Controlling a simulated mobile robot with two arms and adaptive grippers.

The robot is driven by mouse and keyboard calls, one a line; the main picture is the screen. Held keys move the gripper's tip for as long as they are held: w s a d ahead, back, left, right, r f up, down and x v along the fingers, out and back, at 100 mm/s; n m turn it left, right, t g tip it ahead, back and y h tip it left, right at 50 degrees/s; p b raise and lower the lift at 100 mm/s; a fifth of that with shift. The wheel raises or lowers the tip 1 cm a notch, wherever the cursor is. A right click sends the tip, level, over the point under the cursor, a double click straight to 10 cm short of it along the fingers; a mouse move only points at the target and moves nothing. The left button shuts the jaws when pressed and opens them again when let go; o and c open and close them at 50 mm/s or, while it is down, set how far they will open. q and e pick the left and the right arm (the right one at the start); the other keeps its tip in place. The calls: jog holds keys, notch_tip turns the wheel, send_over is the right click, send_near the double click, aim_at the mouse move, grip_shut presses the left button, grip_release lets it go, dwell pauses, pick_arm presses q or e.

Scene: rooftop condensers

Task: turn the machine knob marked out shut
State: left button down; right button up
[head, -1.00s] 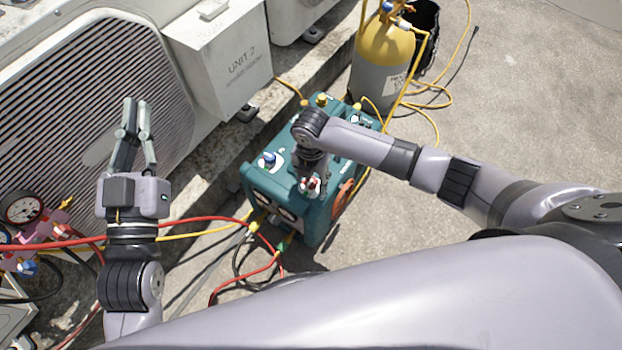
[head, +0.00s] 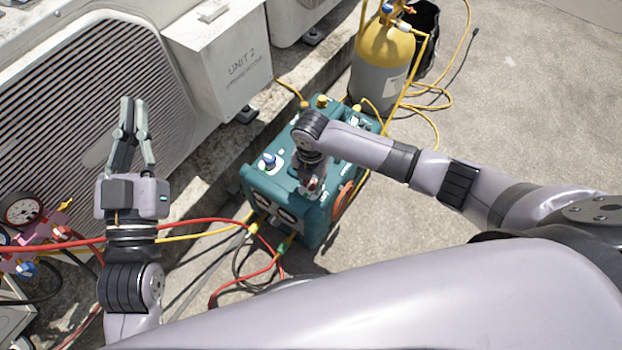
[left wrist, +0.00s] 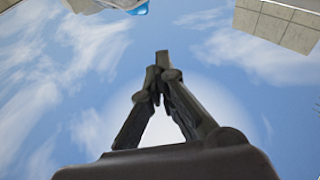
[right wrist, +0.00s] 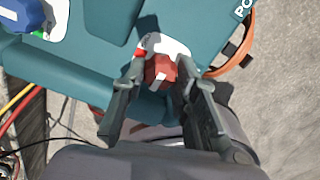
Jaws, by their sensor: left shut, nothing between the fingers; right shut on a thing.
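The teal machine (head: 325,222) stands on the concrete in the head view. A red knob with a white mark (right wrist: 160,72) sits on its top near the edge; its label cannot be read. My right gripper (head: 313,186) points down at it. In the right wrist view its fingers (right wrist: 161,68) are shut on the red knob, one on each side. A blue knob (head: 269,160) stands on the same machine, further left. My left gripper (head: 133,102) is shut and empty, raised at the left, apart from the machine. Its fingertips meet in the left wrist view (left wrist: 161,60).
Condenser units (head: 222,60) line the back left. A yellow-topped cylinder (head: 384,55) stands behind the machine. Red hoses (head: 190,222) and yellow hoses cross the ground. A gauge set (head: 22,212) is at the far left. Concrete at the right (head: 520,110) is clear.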

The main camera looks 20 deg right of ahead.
grip_shut()
